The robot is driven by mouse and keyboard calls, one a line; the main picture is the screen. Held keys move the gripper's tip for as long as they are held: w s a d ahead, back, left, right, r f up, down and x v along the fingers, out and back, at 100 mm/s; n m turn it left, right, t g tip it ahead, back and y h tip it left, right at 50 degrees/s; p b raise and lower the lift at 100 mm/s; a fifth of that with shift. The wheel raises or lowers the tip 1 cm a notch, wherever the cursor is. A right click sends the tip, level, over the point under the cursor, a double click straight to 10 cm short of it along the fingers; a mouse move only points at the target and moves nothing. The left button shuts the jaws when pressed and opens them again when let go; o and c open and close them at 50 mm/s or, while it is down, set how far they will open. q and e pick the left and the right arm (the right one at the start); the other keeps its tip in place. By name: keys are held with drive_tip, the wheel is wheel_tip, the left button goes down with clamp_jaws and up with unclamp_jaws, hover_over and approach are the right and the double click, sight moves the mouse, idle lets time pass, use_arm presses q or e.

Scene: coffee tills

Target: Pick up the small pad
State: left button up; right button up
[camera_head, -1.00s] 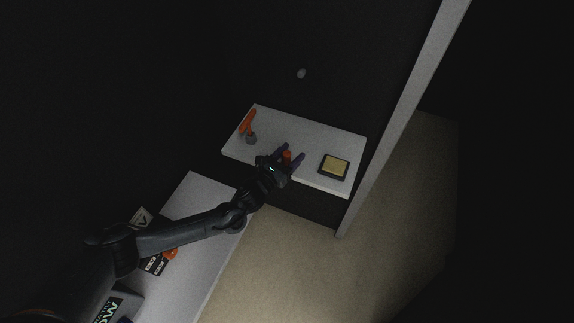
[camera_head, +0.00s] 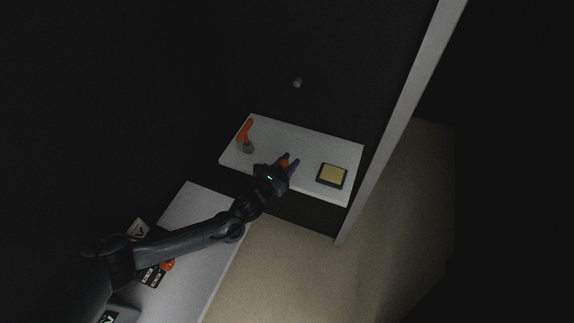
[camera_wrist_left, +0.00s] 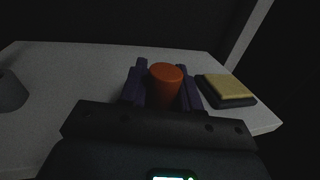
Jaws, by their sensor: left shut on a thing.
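My left gripper (camera_head: 289,160) is over the white shelf, shut on an orange-red cylinder (camera_head: 284,163). In the left wrist view the orange cylinder (camera_wrist_left: 165,84) stands upright between the two dark purple fingers (camera_wrist_left: 162,85); its lower part is hidden by the gripper body. A small square pad (camera_head: 332,175), tan-yellow on a black base, lies on the shelf to the right of the gripper, apart from it. It also shows in the left wrist view (camera_wrist_left: 228,87), right of the fingers. My right gripper is not in view.
The white shelf (camera_head: 305,147) also holds an orange-handled tool with a grey end (camera_head: 246,137) at its left. A pale post (camera_head: 400,125) rises right of the shelf. A second white counter (camera_head: 205,205) with boxes lies under my left arm.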

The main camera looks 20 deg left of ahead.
use_arm(q)
drive_tip(key=shift+r, duration=0.65)
wheel_tip(320, 180, up, 3)
drive_tip(key=shift+f, duration=0.2)
drive_tip(key=s+d+r+b, duration=0.1)
drive_tip(key=s+d+r, duration=0.5)
drive_tip(key=d, duration=0.4)
drive_tip(key=shift+r, duration=0.5)
drive_tip(key=shift+s, duration=0.1)
idle(0.4)
